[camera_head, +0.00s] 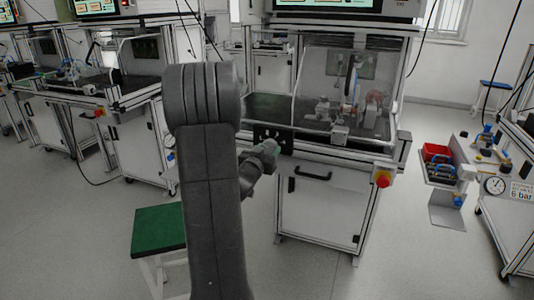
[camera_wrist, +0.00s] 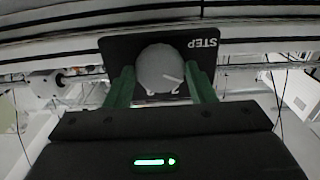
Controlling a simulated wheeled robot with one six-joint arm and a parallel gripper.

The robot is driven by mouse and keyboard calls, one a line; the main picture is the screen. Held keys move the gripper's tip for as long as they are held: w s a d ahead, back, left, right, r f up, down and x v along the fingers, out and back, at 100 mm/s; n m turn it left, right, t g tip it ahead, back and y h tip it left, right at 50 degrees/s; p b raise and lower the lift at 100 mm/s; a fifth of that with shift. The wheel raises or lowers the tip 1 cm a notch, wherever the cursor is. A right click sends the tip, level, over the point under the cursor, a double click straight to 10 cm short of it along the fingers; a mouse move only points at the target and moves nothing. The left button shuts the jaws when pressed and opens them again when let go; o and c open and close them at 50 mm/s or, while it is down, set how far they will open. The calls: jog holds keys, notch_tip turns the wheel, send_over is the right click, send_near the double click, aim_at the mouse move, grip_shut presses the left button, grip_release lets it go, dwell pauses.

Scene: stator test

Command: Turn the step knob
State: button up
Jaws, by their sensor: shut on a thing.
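In the head view my gripper (camera_head: 272,146) is at the front panel of the middle test station, small and partly behind my arm. The knob itself cannot be made out there.
The test station (camera_head: 318,205) has a glazed upper enclosure and a cabinet below. A red-and-yellow emergency stop (camera_head: 382,178) is on its front right. A green-topped stool (camera_head: 158,228) stands left of my arm. Red bins (camera_head: 436,152) are at right. The floor between is clear.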

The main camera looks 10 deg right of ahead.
jog(key=m+b, duration=0.3)
jog(key=shift+f+m+b, duration=0.2)
jog(key=shift+m+b, duration=0.1)
jog(key=shift+r+m+b, duration=0.15)
jog(key=shift+m+b, duration=1.3)
jog(key=shift+m, duration=0.65)
jog(key=o, duration=1)
jog(key=shift+s, duration=0.1)
jog(key=p+v, duration=0.1)
jog(key=v, duration=1.2)
jog(key=shift+s+a+p, duration=0.25)
jog(key=shift+s+p, duration=0.05)
